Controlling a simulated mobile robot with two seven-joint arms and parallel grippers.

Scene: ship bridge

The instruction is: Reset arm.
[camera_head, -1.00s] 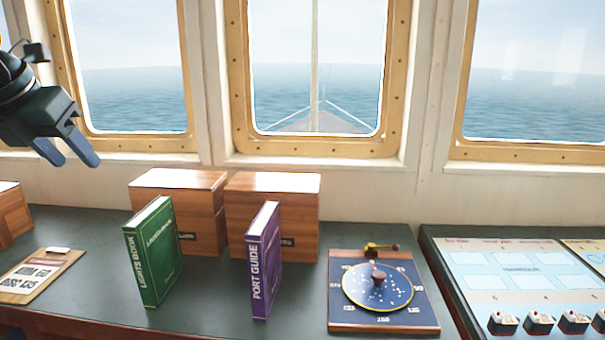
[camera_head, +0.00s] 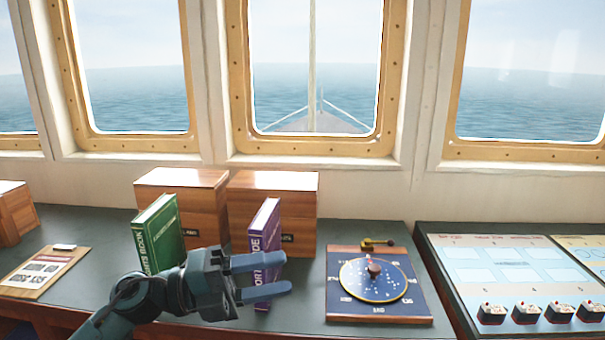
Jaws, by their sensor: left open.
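My left gripper (camera_head: 262,278) is in the lower middle of the head view, its arm coming in from the lower left. Its two blue fingers point right and are apart, with nothing seen held between them. The fingers overlap the lower part of the purple Port Guide book (camera_head: 264,225) in the picture; I cannot tell whether they touch it. The green Lights Book (camera_head: 160,232) stands upright behind the gripper, its lower right part hidden by it. My right gripper is not in view.
Two wooden boxes (camera_head: 205,190) stand behind the books. A round blue dial on a board (camera_head: 342,310) lies to the right, with a control panel (camera_head: 480,275) beyond. A clipboard (camera_head: 48,270) lies at left. Bare desk shows between the purple book and the dial board.

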